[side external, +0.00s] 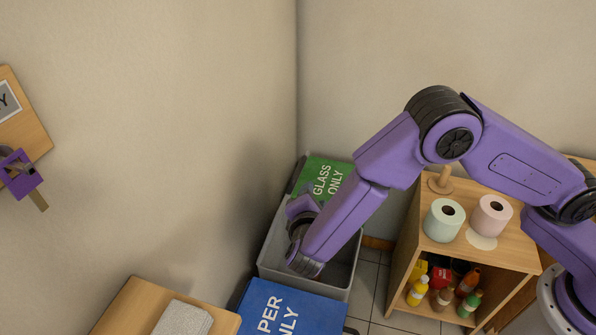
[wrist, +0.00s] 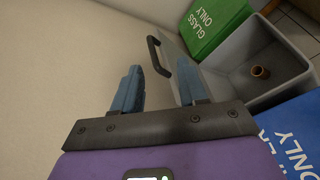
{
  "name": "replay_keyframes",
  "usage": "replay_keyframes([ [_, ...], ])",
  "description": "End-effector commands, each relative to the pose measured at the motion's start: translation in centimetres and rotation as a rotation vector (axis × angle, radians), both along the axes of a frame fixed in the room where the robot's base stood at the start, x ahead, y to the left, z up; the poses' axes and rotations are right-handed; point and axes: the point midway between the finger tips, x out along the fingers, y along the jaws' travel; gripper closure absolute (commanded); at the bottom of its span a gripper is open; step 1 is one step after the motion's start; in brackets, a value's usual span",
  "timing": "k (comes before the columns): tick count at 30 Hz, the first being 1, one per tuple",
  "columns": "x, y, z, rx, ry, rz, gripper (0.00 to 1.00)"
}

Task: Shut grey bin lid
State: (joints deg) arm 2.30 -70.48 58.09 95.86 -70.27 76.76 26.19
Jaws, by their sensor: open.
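The grey bin (side external: 336,286) stands open between the green and blue bins, and its inside shows in the wrist view (wrist: 285,92). Its grey lid (wrist: 214,86) is raised beside the opening, towards the wall, with a black handle (wrist: 153,52) near its far edge. My gripper (wrist: 158,72) is open and empty, with its two blue-grey fingers apart. In the wrist view the handle appears between the fingertips; I cannot tell whether they touch it. In the side view my arm covers part of the bin, and the fingertips and lid are not clear.
A green lid reading GLASS ONLY (side external: 325,178) lies behind the grey bin, and a blue lid (side external: 285,310) in front. A small brown object (wrist: 260,72) lies inside the grey bin. A wooden shelf (side external: 512,245) with paper rolls and bottles stands to the right.

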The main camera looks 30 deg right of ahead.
Motion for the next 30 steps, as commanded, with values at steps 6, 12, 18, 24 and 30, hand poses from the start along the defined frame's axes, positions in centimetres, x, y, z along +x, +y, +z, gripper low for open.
replay_keyframes([
  [6,1.2,2.8,-2.5,-0.054,-0.081,0.091,0.58],
  [12,2.1,2.7,-2.9,-0.059,-0.095,0.103,0.58],
  [18,4.8,1.1,-3.7,-0.059,-0.093,0.098,0.58],
  [24,8.0,-0.6,-4.6,-0.059,-0.093,0.099,0.58],
  [30,11.2,-2.3,-5.6,-0.059,-0.093,0.099,0.58],
])
